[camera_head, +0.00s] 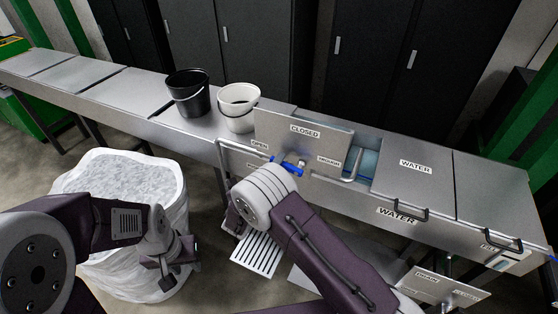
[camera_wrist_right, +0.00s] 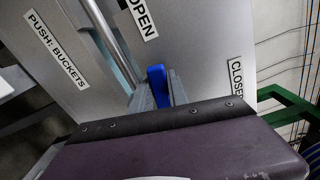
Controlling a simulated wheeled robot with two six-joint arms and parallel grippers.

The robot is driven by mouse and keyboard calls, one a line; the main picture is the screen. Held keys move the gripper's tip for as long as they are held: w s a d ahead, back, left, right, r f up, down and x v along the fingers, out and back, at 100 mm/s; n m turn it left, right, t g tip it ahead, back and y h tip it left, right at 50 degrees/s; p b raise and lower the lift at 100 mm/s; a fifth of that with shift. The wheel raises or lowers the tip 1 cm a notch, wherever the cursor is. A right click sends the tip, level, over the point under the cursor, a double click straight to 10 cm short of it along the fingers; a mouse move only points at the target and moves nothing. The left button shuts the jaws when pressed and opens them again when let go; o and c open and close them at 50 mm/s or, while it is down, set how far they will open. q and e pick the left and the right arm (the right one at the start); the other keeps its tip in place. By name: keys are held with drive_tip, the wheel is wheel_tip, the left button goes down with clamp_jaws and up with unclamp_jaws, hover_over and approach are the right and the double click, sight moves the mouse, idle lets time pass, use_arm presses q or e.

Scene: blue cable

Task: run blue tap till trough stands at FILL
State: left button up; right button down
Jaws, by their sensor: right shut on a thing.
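The blue tap handle (camera_head: 286,166) is on a steel panel (camera_head: 325,136) in front of the trough. My right gripper (camera_wrist_right: 158,90) is shut on the blue handle (camera_wrist_right: 157,76), which shows between its fingers in the right wrist view. In that view an OPEN label (camera_wrist_right: 141,18) is above the handle and a CLOSED label (camera_wrist_right: 236,80) to its right. Pale blue shows in the trough's uncovered gap (camera_head: 366,161). A FILL label (camera_head: 488,247) with a small gauge (camera_head: 501,263) is at the right front; its level is too small to read. My left gripper (camera_head: 172,266) hangs by the white sack, its jaws unclear.
A black bucket (camera_head: 188,96) and a white bucket (camera_head: 239,107) stand on the bench left of the panel. WATER lids (camera_head: 415,168) with black handles cover the right part. A large white sack (camera_head: 130,185) and a slatted grate (camera_head: 257,254) are below in front.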

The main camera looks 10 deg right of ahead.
drive_tip(key=shift+f, duration=0.1)
idle(0.4)
drive_tip(key=c, duration=1.3)
unclamp_jaws()
drive_tip(key=shift+s+a, duration=0.1)
drive_tip(key=b+v, duration=0.2)
drive_tip(key=v, duration=0.6)
drive_tip(key=shift+s+a+b, duration=0.25)
drive_tip(key=shift+s+b, duration=0.05)
drive_tip(key=shift+b, duration=0.1)
